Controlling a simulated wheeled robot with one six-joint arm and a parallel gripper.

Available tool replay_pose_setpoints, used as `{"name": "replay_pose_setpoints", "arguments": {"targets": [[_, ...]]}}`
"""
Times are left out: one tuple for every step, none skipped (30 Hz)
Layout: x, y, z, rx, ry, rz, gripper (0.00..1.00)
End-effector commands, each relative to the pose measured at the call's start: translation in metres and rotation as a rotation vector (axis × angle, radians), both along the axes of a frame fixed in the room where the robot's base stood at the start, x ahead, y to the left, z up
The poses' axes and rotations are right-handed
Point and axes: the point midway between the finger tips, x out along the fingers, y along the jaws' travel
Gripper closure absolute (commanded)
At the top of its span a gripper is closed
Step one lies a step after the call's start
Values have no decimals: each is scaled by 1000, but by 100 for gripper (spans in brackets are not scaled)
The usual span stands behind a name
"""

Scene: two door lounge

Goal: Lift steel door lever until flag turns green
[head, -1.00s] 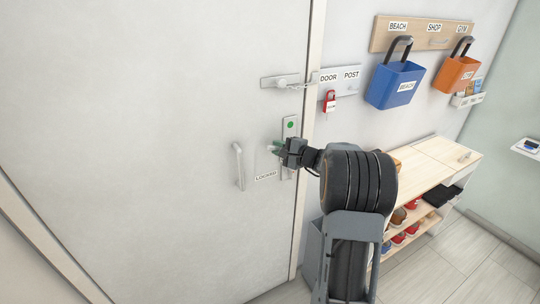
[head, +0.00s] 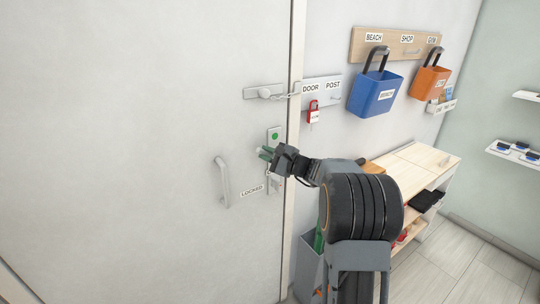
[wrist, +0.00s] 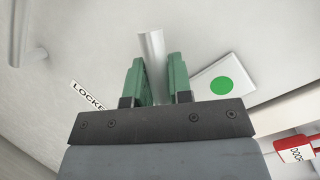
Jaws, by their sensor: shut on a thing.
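The steel door lever (wrist: 152,55) shows in the wrist view as a pale bar between the two green fingers of my gripper (wrist: 158,80). In the head view my gripper (head: 265,154) is at the lock plate (head: 274,187) on the white door (head: 130,130), shut on the lever, which its fingers mostly hide. The round flag (head: 275,136) at the top of the plate is green. It is green in the wrist view (wrist: 220,86) too.
A fixed pull handle (head: 222,182) and a "LOCKED" label (head: 252,191) are left of the lever.

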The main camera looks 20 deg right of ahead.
Motion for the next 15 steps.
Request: {"name": "replay_pose_setpoints", "arguments": {"targets": [[0,0,0,1,1,0,100],[0,0,0,1,1,0,100],[0,0,0,1,1,0,100],[0,0,0,1,1,-1,100],[0,0,0,1,1,-1,78],[0,0,0,0,1,-1,74],[0,0,0,0,1,-1,72],[0,0,0,0,1,-1,69],[0,-1,0,0,1,-1,65],[0,-1,0,0,0,-2,62],[0,-1,0,0,0,-2,59],[0,-1,0,-1,0,-2,55],[0,-1,0,-1,0,-2,55],[0,-1,0,-1,0,-2,55],[0,-1,0,0,-1,-3,55]]}}
